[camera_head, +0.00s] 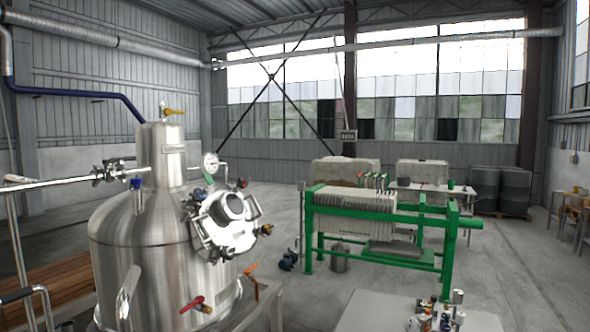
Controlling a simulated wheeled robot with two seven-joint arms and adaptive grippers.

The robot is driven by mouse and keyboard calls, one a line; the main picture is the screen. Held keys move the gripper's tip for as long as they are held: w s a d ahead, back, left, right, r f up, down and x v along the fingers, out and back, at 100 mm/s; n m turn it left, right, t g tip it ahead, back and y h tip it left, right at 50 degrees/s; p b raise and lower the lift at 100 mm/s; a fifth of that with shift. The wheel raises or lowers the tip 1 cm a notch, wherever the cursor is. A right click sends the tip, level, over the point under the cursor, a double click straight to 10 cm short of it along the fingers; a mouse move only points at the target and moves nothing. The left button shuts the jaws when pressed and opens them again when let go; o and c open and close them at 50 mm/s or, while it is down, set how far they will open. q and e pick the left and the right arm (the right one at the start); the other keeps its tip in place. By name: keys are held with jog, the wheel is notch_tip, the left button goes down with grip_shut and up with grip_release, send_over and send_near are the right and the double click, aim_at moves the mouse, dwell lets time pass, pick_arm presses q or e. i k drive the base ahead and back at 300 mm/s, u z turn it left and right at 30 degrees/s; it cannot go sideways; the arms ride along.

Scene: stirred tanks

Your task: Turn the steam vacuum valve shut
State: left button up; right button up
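A large steel stirred tank (160,240) stands at the left. A small valve with a yellow handle (174,111) sits on its top. A valve with a red handle (196,304) is on the lower front of the tank, and an orange handle (252,270) is at its lower right. A blue-handled fitting (136,184) is on the tank's left shoulder. I cannot tell which of these is the steam vacuum valve, as no label is readable. Neither of my grippers is in view.
A round hatch with clamps (230,218) and a pressure gauge (210,160) project from the tank's right side. A steel pipe (70,178) runs in from the left. A green-framed filter press (375,215) stands beyond. Small fittings lie on a grey table (385,312). Open floor lies between.

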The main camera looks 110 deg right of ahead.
aim_at(123, 159)
jog(key=z, duration=3.15)
